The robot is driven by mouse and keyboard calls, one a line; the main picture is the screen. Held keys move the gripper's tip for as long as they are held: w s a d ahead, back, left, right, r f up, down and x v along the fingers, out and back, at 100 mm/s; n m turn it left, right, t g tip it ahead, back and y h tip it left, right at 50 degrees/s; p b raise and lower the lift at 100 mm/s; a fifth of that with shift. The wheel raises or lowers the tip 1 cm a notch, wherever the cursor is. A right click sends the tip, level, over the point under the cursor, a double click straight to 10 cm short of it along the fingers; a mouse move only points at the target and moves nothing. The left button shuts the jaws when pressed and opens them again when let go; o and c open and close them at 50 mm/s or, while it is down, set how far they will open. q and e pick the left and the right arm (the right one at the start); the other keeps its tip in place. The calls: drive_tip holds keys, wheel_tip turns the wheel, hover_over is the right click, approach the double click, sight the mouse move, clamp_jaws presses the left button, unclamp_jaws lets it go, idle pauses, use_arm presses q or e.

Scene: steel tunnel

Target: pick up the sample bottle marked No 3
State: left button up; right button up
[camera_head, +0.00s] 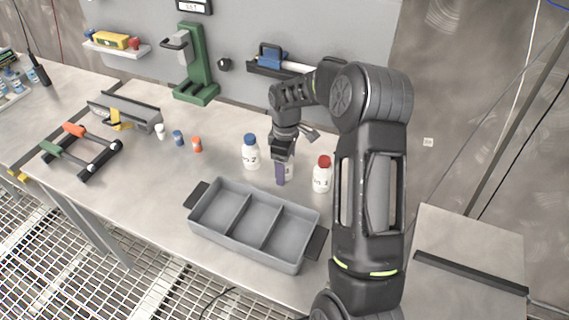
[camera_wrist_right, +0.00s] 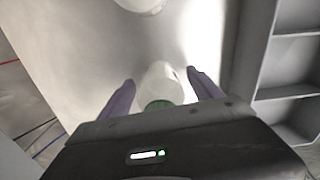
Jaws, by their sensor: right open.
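My right gripper (camera_head: 283,172) is open over the table, between two white bottles. In the right wrist view its purple fingers (camera_wrist_right: 160,80) stand either side of a white bottle with a green cap (camera_wrist_right: 158,84), not visibly closed on it. In the head view the gripper hides most of this bottle, and its label cannot be read. A blue-capped bottle (camera_head: 250,154) marked No 2 stands to its left. A red-capped bottle (camera_head: 321,176) stands to its right; its number is too small to read surely. My left gripper is not in view.
A grey three-compartment tray (camera_head: 199,222), empty, lies in front of the bottles. Small capped vials (camera_head: 178,138), a rack with orange and green handles (camera_head: 75,150) and a green press stand (camera_head: 196,65) are to the left. The table front left is clear.

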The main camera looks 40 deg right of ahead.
drive_tip(key=shift+c, duration=0.4)
clamp_jaws()
